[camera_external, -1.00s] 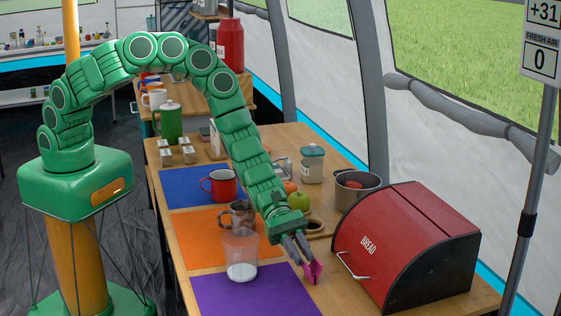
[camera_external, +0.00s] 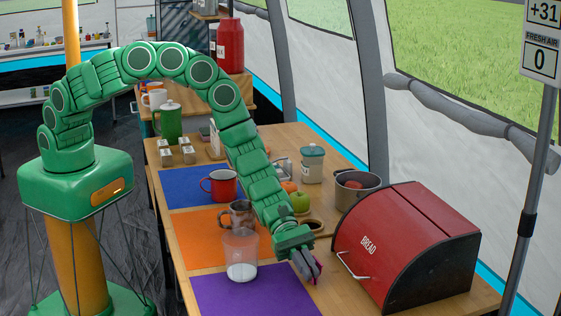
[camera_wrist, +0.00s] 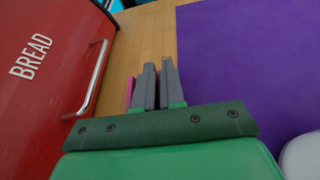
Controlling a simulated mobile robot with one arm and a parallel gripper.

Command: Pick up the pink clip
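The pink clip (camera_external: 319,267) is mostly hidden by my gripper in the external view. Only a thin pink strip shows along the right side of the fingers. In the wrist view a sliver of the clip (camera_wrist: 130,92) shows just left of the left finger. My gripper (camera_external: 308,268) points down at the clip, low over the wooden table between the purple mat and the bread box. In the wrist view the fingers (camera_wrist: 157,72) are close together. I cannot tell whether the clip is between them.
The red bread box (camera_external: 405,240) with its metal handle (camera_wrist: 95,75) stands close on the right. The purple mat (camera_external: 235,292) lies to the left. A clear cup (camera_external: 241,258) stands near my gripper, with a mug (camera_external: 238,213) behind it.

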